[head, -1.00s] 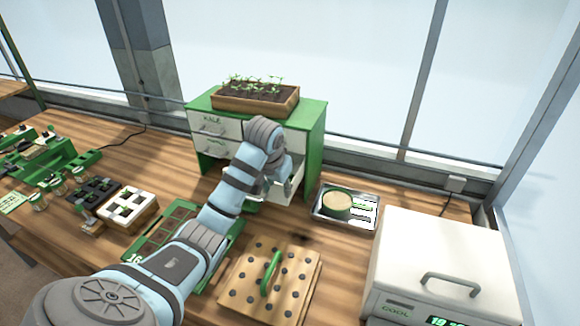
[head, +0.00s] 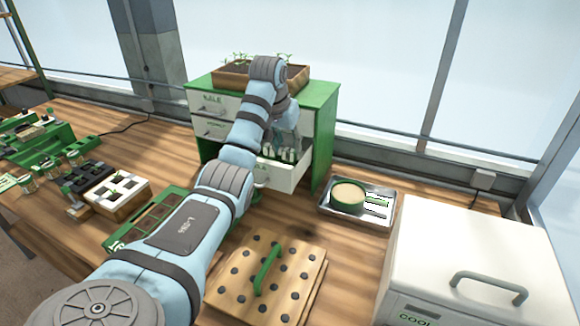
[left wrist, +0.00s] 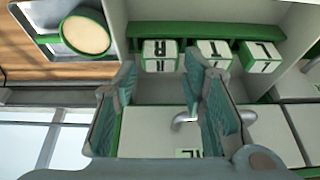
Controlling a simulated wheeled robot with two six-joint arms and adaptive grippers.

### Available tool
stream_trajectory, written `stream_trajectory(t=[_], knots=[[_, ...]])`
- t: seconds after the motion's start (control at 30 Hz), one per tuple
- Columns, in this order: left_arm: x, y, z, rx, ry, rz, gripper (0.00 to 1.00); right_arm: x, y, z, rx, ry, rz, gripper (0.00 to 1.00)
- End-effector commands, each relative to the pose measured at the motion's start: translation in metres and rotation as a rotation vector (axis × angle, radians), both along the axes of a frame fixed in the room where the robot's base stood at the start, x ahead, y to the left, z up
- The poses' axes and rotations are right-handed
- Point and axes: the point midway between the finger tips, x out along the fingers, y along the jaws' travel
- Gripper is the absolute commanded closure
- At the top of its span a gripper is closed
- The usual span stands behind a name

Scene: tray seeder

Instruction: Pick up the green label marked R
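The label marked R (left wrist: 160,55) stands in the open drawer (head: 288,178) of the green and white cabinet; its visible faces are white with black letters and green edges. It is the leftmost of the labels in the left wrist view, beside a label marked T (left wrist: 213,52) and one that looks like L (left wrist: 262,57). My left gripper (left wrist: 163,82) is open and empty, its fingers pointing toward the drawer with the R label beyond the gap between them. In the head view the left gripper (head: 284,128) is above the drawer, partly hidden by my wrist. My right gripper is not in view.
A planter of seedlings (head: 232,76) sits on the cabinet. A metal tray (head: 330,208) with a round green-rimmed container (head: 348,196) stands right of the drawer. A white cooler box (head: 470,240) and a wooden board with holes (head: 235,265) are nearer. Another drawer front, closed, is above.

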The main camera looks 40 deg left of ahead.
Motion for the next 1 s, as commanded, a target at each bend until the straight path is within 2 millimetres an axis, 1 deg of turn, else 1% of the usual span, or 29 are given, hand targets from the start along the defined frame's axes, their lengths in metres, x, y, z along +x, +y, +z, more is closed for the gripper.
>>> stream_trajectory(t=[0.03,0.1,0.23,0.37,0.4,0.53,0.87,1.0], knots=[[0.003,0.001,-0.009,-0.001,0.004,0.0,0.62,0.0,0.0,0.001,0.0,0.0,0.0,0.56],[0.009,0.002,-0.021,-0.001,0.002,0.0,0.62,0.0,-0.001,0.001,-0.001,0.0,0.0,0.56],[0.013,0.003,-0.032,0.0,0.001,-0.002,0.62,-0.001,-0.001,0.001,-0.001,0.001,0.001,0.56],[0.013,0.003,-0.031,0.001,0.0,-0.002,0.62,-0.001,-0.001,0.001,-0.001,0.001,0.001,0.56],[0.013,0.003,-0.031,0.001,0.0,-0.002,0.63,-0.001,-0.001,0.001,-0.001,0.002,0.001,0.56],[0.013,0.003,-0.031,0.001,0.0,-0.002,0.84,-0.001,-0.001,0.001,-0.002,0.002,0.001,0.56],[0.013,0.003,-0.029,0.001,-0.001,-0.002,0.84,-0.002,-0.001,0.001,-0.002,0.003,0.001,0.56],[0.014,0.003,-0.018,0.002,-0.003,-0.002,0.84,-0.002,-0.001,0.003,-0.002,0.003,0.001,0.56]])
